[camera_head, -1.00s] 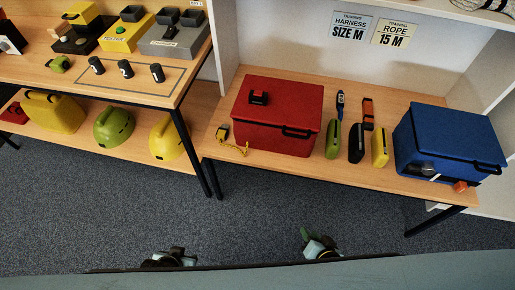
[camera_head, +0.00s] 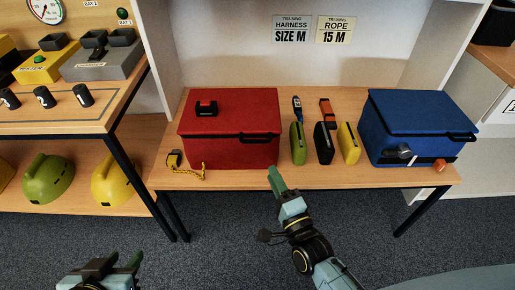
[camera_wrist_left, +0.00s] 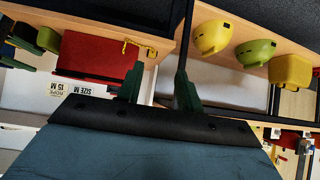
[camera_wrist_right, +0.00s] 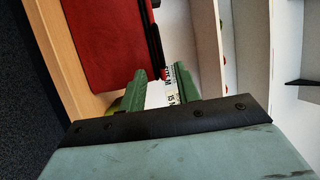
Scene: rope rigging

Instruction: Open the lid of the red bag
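The red bag (camera_head: 232,150) stands upright on the wooden shelf. Its red lid (camera_head: 240,108) looks shut, with a small red-and-black item on top and a black handle (camera_head: 262,135) at the front edge. The bag also shows in the left wrist view (camera_wrist_left: 98,55) and partly in the right wrist view (camera_wrist_right: 105,40). My right gripper (camera_head: 275,176) is just in front of the bag's lower right front. In the right wrist view its fingers (camera_wrist_right: 158,90) are apart and empty. My left gripper (camera_head: 122,264) is low at the left, away from the bag. Its fingers (camera_wrist_left: 158,88) are apart and empty.
A yellow cord item (camera_head: 186,166) lies left of the bag. Green, black and yellow pouches (camera_head: 348,143) stand close on its right, then a blue bag (camera_head: 420,113). A second table (camera_head: 85,125) stands at the left. Two signs hang on the back panel.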

